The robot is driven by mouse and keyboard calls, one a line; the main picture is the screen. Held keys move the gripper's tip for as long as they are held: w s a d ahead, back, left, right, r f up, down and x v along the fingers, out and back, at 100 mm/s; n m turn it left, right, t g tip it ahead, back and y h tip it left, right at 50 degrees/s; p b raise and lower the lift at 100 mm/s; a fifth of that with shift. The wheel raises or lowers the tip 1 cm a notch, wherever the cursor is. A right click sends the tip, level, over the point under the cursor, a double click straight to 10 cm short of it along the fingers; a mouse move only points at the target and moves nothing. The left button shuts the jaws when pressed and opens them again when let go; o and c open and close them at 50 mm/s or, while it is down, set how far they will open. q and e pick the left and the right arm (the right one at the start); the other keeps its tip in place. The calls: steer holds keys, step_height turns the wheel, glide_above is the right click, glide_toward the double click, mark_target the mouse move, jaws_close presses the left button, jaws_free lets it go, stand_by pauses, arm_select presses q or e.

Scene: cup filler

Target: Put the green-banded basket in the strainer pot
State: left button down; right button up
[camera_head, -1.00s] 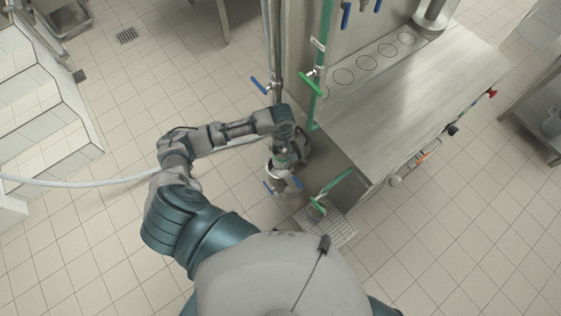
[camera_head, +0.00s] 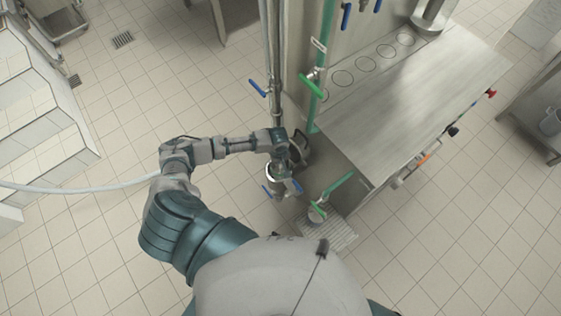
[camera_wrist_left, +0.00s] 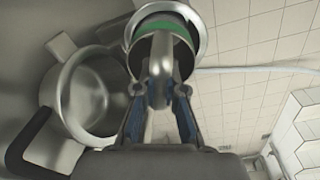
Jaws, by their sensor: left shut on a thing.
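In the left wrist view, my left gripper (camera_wrist_left: 160,97) is shut on the grey handle of the green-banded basket (camera_wrist_left: 166,28). The basket is a round metal cup with a green band, at the top middle of that view. The strainer pot (camera_wrist_left: 88,95) is a wide, shiny metal pot to the left of the basket, with its mouth facing the camera and a dark handle. The basket is beside the pot, not inside it. In the head view, my left gripper (camera_head: 281,178) is small beside the machine, and the basket there is hard to make out. My right gripper is not shown.
A steel machine with a flat worktop (camera_head: 420,105) stands to the right of the gripper. A vertical pipe with a blue-handled valve (camera_head: 258,88) rises just behind it. A floor grate (camera_head: 335,235) and a green lever (camera_head: 338,186) are close on the right. Tiled floor is open on the left.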

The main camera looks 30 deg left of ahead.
arm_select(q)
steer(key=shift+a+f, duration=0.3)
steer(key=shift+a, duration=0.15)
steer(key=c, duration=1.3)
jaws_free()
steer(key=shift+a, duration=0.2)
steer(key=shift+o, duration=0.2)
steer(key=shift+d, duration=0.4)
steer(key=shift+d+r, duration=0.1)
steer(key=shift+r, duration=0.25)
step_height(320, 180, up, 5)
steer(key=shift+s+f+p, duration=0.1)
steer(key=shift+s+p, duration=0.05)
steer(key=shift+p, duration=0.2)
step_height(320, 180, up, 7)
steer(key=shift+s, duration=0.25)
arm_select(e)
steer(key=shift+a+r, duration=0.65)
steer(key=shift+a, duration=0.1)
